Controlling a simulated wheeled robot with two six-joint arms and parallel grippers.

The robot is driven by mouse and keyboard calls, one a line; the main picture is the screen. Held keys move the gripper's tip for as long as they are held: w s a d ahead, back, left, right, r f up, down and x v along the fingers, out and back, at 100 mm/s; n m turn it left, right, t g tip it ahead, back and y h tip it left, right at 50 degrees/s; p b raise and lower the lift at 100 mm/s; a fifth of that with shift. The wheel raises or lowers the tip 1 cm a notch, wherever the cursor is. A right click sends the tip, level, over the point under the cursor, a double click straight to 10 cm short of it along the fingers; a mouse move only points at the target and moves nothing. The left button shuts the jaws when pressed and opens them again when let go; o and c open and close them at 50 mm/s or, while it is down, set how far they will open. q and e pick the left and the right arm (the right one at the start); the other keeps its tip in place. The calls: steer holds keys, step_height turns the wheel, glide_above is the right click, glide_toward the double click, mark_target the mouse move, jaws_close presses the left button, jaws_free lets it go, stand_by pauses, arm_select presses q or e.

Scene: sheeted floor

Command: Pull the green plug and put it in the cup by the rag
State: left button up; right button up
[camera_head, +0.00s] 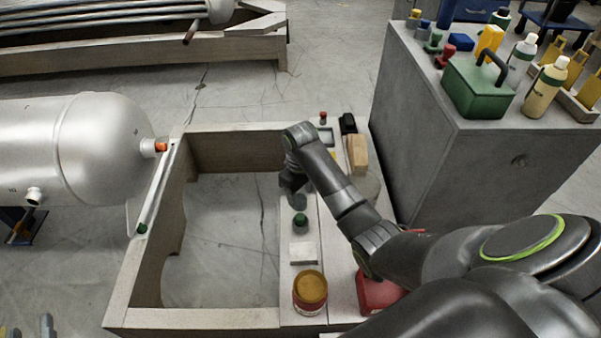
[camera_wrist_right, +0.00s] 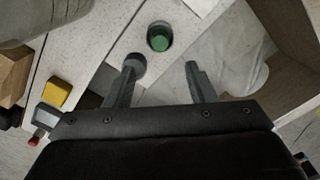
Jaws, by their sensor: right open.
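A green plug (camera_head: 300,219) stands upright on the narrow pale bench top; the right wrist view shows its round top (camera_wrist_right: 159,38) inside a dark ring. My right gripper (camera_head: 296,200) points down just behind the plug. In the right wrist view its two fingers (camera_wrist_right: 163,68) are apart with nothing between them, and the plug is just beyond their tips. A flat white piece (camera_head: 303,252), perhaps the rag, lies in front of the plug. A red cup-like container with a brown top (camera_head: 310,290) stands nearer. Which vessel is the cup is unclear. My left gripper is not in view.
A wooden block (camera_head: 357,155), a black item (camera_head: 348,123) and a red knob (camera_head: 323,117) are at the bench's far end. A red container (camera_head: 376,292) is partly under my arm. A silver tank (camera_head: 80,150) is left; a grey cabinet (camera_head: 440,150) is right.

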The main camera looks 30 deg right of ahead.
arm_select(q)
steer(key=s+d+f+g+h+p, duration=0.2)
steer(key=s+d+f+g, duration=0.1)
steer(key=s+f+g, duration=0.7)
step_height(320, 180, down, 4)
steer(key=shift+s+r+g+h, duration=0.1)
steer(key=shift+s+g+h, duration=0.2)
steer(key=shift+s+g, duration=0.1)
arm_select(e)
step_height(320, 180, up, 7)
steer(key=shift+f, duration=0.2)
